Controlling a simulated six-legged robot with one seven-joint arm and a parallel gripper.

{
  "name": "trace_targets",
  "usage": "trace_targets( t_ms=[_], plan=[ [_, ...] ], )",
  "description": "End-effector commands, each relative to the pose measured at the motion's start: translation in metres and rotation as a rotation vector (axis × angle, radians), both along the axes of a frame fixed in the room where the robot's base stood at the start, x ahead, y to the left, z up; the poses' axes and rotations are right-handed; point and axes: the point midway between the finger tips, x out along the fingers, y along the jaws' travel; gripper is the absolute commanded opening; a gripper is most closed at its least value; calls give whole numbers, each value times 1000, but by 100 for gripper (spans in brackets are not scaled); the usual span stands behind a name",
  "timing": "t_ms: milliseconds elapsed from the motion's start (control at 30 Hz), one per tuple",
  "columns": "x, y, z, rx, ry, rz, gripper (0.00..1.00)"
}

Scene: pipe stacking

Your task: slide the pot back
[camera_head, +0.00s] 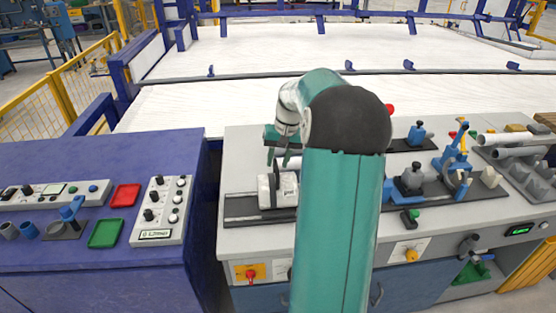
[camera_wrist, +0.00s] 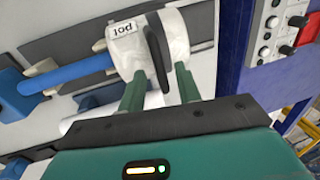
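The pot is a white block with a "pot" label and a black upright handle. In the head view the pot (camera_head: 287,190) stands on a dark rail base (camera_head: 240,208) near the front left of the grey bench. In the wrist view the pot (camera_wrist: 178,42) fills the upper middle, its black handle (camera_wrist: 156,50) towards me. My gripper (camera_head: 278,160) points down just above the pot. In the wrist view the fingers of my gripper (camera_wrist: 161,75) are apart, one on each side of the handle, with gaps visible. My arm hides the rail's right part in the head view.
A blue rod (camera_wrist: 75,75) lies left of the pot in the wrist view. A blue console (camera_head: 100,270) with a white control box (camera_head: 162,210) stands left, across a narrow gap. Blue clamps (camera_head: 455,155) and pipes (camera_head: 500,138) occupy the bench's right side.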

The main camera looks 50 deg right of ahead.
Motion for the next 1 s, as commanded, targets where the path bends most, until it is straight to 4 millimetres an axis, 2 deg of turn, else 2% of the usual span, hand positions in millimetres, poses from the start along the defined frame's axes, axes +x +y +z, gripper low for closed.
trace_targets(
  t_ms=[300, 467, 500, 767, 867, 1000],
  plan=[
    [0, 1, -4, 0, 0, 0, 33],
    [0, 1, -3, 0, 0, 0, 2],
    [0, 1, -3, 0, 0, 0, 0],
    [4, 4, -3, 0, 0, 3, 0],
    [13, 15, -3, 1, -1, 5, 0],
    [34, 41, -3, 1, -2, 9, 0]
  ],
)
